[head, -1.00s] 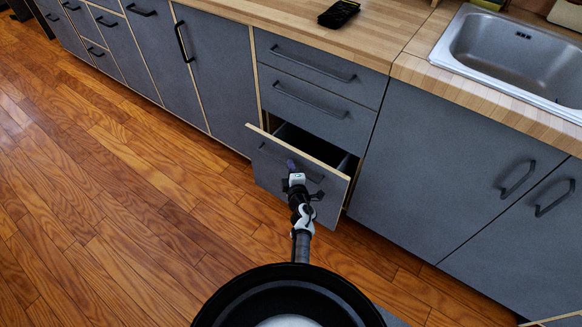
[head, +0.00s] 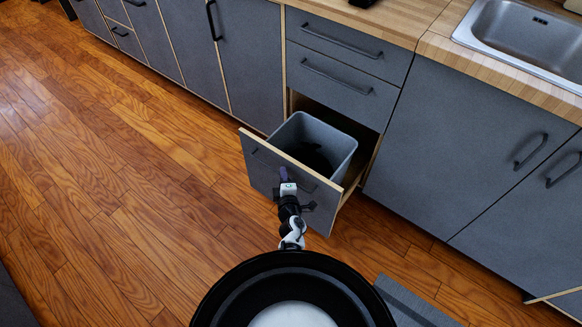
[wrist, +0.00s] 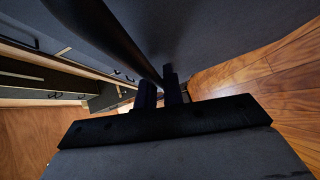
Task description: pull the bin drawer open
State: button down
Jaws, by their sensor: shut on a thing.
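The bin drawer (head: 262,172) is the lowest drawer in its column and stands well out from the cabinet. A grey bin (head: 338,150) sits inside it, with something dark at its bottom. My gripper (head: 286,178) is at the drawer's front face, shut on the dark bar handle (head: 256,152). The grip itself is partly hidden behind my wrist in the head view.
Two shut drawers (head: 340,70) sit above the open one. Shut grey cabinet doors (head: 460,150) stand to the right, below the sink (head: 530,40). More shut cabinets (head: 165,40) run to the left. The wooden floor (head: 120,200) is clear at the left.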

jog(key=shift+s+a, duration=0.5)
jog(key=shift+s, duration=0.2)
jog(key=shift+s+a, duration=0.45)
jog(key=shift+s, duration=0.2)
jog(key=c, duration=1.5)
grip_release()
jog(key=shift+s, duration=0.15)
